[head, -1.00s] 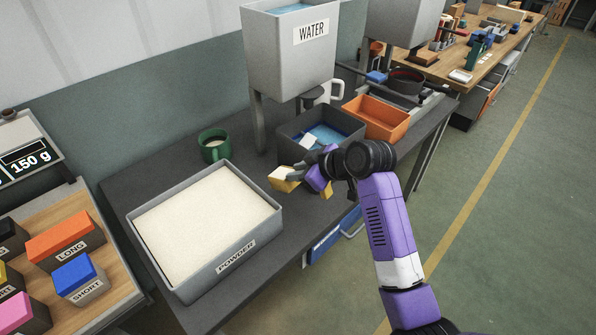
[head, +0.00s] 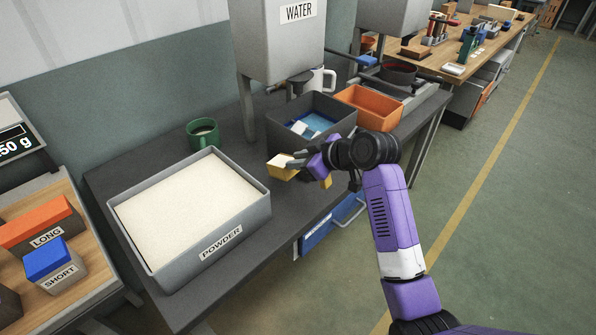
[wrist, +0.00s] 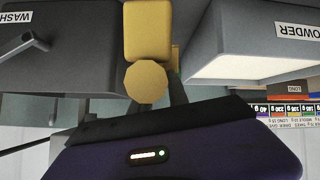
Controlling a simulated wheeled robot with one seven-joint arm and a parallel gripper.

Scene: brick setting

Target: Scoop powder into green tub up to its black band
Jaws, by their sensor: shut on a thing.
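The grey powder tray (head: 212,254) is broad and filled with pale powder (head: 185,205). My gripper (head: 303,162) is shut on a yellow scoop (head: 280,171), held right of the tray and in front of the dark wash bin. The scoop's top looks pale; I cannot tell whether it holds powder. In the wrist view the yellow scoop (wrist: 148,30) sticks out from my gripper (wrist: 155,92).
The dark wash bin (head: 293,145) holds blue content and pale pieces. An orange bin (head: 372,113), a white mug (head: 320,80) and the water tank (head: 280,45) are near it. Orange and blue labelled blocks (head: 46,259) lie at left. Bench surface near the tub is clear.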

